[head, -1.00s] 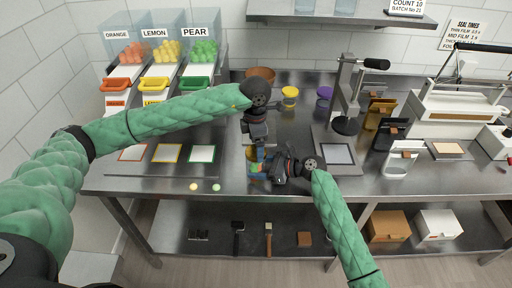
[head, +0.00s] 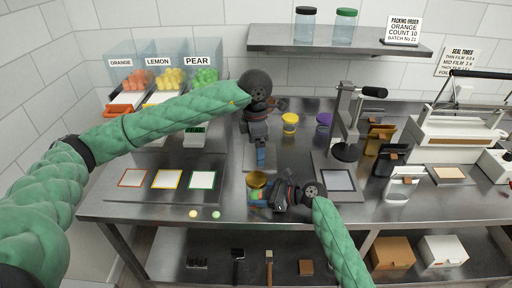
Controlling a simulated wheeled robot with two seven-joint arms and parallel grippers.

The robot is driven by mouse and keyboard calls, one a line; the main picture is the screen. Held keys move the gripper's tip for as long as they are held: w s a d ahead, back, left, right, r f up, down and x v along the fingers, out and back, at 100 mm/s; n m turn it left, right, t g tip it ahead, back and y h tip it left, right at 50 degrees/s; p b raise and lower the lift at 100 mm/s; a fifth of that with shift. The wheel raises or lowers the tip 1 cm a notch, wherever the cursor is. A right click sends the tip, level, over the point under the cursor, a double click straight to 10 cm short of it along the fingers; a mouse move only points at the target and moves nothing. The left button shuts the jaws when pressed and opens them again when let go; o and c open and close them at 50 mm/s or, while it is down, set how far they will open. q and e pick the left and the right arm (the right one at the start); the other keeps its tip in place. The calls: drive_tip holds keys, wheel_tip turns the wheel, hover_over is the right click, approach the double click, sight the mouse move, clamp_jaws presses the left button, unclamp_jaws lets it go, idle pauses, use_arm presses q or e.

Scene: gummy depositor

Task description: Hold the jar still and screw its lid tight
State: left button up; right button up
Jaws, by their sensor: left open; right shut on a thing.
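The jar (head: 257,196) stands near the front edge of the table, with colourful contents low in it and a gold lid (head: 257,179) on its top. My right gripper (head: 264,197) is shut on the jar from its right side. My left gripper (head: 261,165) points down, open, above and behind the lid and apart from it. Whether the lid is fully seated cannot be told at this size.
Yellow-lidded (head: 290,120) and purple-lidded (head: 324,119) jars stand behind. A press (head: 345,150) is to the right. Three coloured-edge mats (head: 167,179) lie left, with two small gummies (head: 193,214) near the front edge. A shelf (head: 340,40) hangs above.

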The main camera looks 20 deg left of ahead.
idle(0.3)
drive_tip(key=o, duration=0.8)
drive_tip(key=shift+d, duration=0.25)
drive_tip(key=b+v, duration=0.3)
drive_tip(key=v, duration=0.3)
drive_tip(key=shift+d, duration=0.3)
drive_tip(key=shift+d+r, duration=0.25)
drive_tip(key=shift+d, duration=0.05)
